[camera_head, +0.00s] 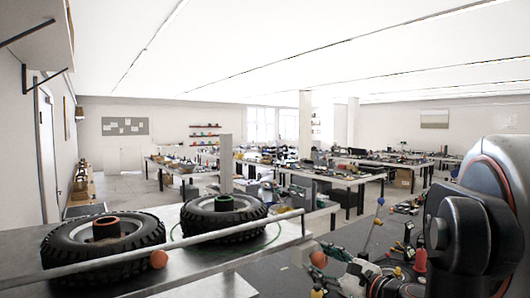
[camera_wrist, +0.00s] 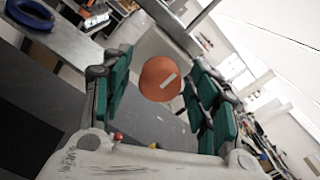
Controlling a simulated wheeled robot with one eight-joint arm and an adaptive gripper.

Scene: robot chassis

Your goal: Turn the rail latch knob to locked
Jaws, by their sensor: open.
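A round orange knob (camera_wrist: 161,79) with a short white mark on its face lies between my gripper's fingers in the wrist view. My gripper (camera_wrist: 160,70) is open, with its green finger pads apart on either side of the knob; I cannot tell whether either pad touches it. In the head view an orange knob (camera_head: 318,259) is beside my gripper (camera_head: 335,263), at the lower right. The lock markings are not readable.
A dark table (camera_head: 350,240) with small parts is at the right. Work tables fill the room beyond.

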